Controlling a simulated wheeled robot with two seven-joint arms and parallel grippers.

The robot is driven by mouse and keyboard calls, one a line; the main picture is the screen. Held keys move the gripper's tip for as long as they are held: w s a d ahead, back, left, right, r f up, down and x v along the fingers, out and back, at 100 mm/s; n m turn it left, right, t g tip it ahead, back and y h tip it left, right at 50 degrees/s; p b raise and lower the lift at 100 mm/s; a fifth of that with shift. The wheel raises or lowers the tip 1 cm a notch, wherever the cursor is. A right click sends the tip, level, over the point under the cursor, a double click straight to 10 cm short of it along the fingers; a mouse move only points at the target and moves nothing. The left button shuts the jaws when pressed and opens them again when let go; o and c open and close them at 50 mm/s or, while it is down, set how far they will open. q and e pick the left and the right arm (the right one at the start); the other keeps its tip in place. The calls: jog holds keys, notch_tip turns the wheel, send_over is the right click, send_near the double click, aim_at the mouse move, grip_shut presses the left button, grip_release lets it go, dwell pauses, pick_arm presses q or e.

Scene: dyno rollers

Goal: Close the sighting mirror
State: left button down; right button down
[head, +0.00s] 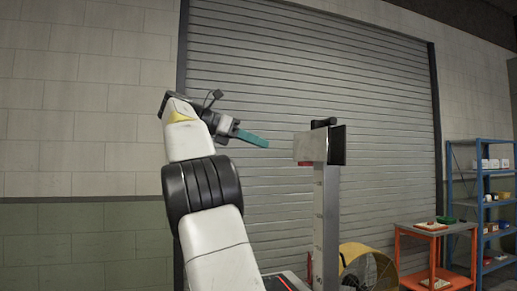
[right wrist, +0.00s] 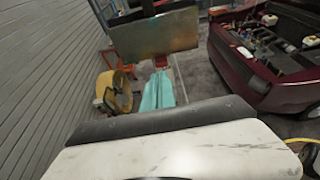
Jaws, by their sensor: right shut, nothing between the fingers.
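A grey post (head: 325,220) with a scale of marks carries a pale metal head (head: 311,147) with a dark panel (head: 338,145) on its right side and a small black piece (head: 323,122) on top. I cannot tell which part is the sighting mirror. In the right wrist view the head shows as a broad, shiny metal face (right wrist: 155,36). My right gripper (head: 267,144) has teal fingers, shut and empty, pointing at the head from the left with a gap between. The fingers show below the metal face in the right wrist view (right wrist: 160,78). My left gripper is out of view.
A yellow drum fan (head: 368,268) stands behind the post. An orange cart (head: 437,232) and blue shelves (head: 483,205) are at the right. A dark red car with its hood open (right wrist: 255,62) stands right of the post. A roller shutter fills the back.

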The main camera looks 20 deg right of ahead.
aim_at(308, 158)
jog(key=x, duration=0.8)
jog(key=r+x, duration=0.1)
jog(key=x, duration=0.4)
jog(key=shift+s+d+r, duration=0.1)
jog(key=shift+d, duration=0.05)
jog(key=shift+s+d+f, duration=0.15)
jog(key=shift+d+f, duration=0.15)
jog(key=shift+d, duration=0.3)
